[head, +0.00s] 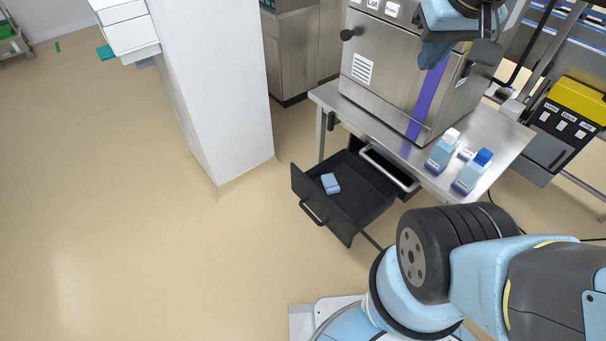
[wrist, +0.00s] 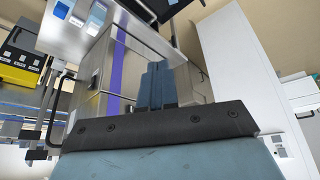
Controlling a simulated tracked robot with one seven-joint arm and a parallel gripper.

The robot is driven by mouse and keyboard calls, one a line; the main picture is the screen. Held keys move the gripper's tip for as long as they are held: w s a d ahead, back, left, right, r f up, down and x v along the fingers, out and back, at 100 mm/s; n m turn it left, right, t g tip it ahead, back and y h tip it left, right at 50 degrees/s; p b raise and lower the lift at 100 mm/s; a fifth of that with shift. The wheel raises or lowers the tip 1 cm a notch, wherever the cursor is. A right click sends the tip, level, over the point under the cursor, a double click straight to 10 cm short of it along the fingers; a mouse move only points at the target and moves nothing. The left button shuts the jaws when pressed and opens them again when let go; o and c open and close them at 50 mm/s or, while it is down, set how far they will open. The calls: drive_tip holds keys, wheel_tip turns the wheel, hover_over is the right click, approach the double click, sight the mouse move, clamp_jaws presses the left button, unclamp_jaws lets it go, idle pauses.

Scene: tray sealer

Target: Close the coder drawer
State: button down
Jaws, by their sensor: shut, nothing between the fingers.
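The coder drawer (head: 346,213) is a black open-topped drawer under the steel table (head: 404,150) in the head view. It is pulled out toward the lower left, with a black bar handle (head: 313,213) on its front. A small light-blue box (head: 330,183) lies inside it. My gripper (head: 433,55) is high at the top right, in front of the steel cabinet and well away from the drawer. The wrist view shows its two blue-grey fingers (wrist: 155,85) together with nothing between them. The drawer does not show clearly in the wrist view.
The steel cabinet (head: 385,50) with a purple stripe stands on the table. A white column (head: 215,90) stands left; the floor before the drawer is clear.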

drive_tip(key=w+a+f+n+g+h, duration=0.3)
drive_tip(key=w+a+f+n+h, duration=0.25)
drive_tip(key=w+a+f, duration=0.5)
drive_tip(key=w+a+f+n+g+h, duration=0.35)
drive_tip(key=w+a+f+n, duration=0.35)
drive_tip(key=f, duration=0.6)
drive_tip(key=a+f+n+t+h, duration=0.2)
drive_tip(key=a+f+h, duration=0.15)
drive_tip(key=f, duration=0.45)
drive_tip(key=a+f+n+t+h, duration=0.2)
drive_tip(key=a+f, duration=0.2)
drive_tip(key=f, duration=0.4)
drive_tip(key=n+t, duration=0.8)
approach(310, 185)
drive_tip(key=shift+g+h, duration=0.25)
drive_tip(key=x, duration=0.7)
drive_tip(key=shift+w+a+r, duration=0.1)
